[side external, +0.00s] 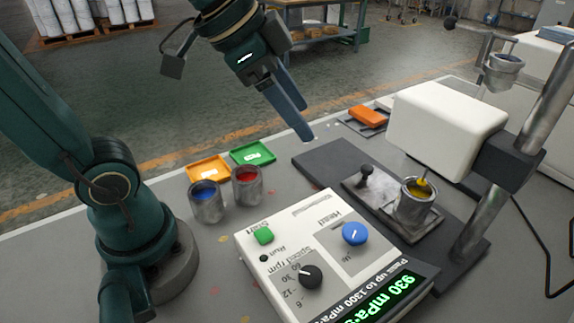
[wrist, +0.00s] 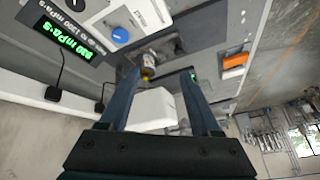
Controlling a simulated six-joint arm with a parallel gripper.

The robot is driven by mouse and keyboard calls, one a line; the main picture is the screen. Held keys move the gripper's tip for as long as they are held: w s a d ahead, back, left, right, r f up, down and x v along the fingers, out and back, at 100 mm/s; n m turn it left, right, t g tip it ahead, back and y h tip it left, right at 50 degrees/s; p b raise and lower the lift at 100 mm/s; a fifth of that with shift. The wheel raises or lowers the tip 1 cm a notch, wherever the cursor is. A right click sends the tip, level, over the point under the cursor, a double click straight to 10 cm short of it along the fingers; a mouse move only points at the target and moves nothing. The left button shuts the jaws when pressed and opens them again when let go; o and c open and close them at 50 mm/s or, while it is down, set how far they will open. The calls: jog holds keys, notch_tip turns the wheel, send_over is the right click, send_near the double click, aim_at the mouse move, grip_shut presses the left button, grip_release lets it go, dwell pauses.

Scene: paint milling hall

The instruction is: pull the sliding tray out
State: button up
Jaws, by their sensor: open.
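The sliding tray (side external: 366,203) is a flat grey plate with a dark knob (side external: 367,176) standing at its left end. It lies on a dark base plate (side external: 318,160) below the white machine head (side external: 445,120). A metal cup of yellow paint (side external: 416,207) stands on the tray, with a spindle reaching down into it. The cup also shows in the wrist view (wrist: 148,68), close to a fingertip. My gripper (side external: 308,138) is open and empty, in the air above and to the left of the tray. In the wrist view its two fingers (wrist: 164,76) are spread apart; the knob is not clear there.
A control box (side external: 330,255) with a blue knob, black knob and green display stands in front. Cups of blue paint (side external: 206,201) and red paint (side external: 248,186) stand left, near orange (side external: 209,169) and green (side external: 253,153) trays. An orange block (side external: 368,116) lies behind.

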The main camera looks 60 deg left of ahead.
jog(key=w+m, duration=0.2)
jog(key=w, duration=0.6)
jog(key=g+h, duration=0.2)
jog(key=g, duration=0.1)
send_over(365, 166)
jog(key=s+a, duration=0.2)
notch_tip(365, 166, down, 12)
jog(key=shift+m, duration=0.4)
jog(key=shift+x, duration=2.65)
grip_shut()
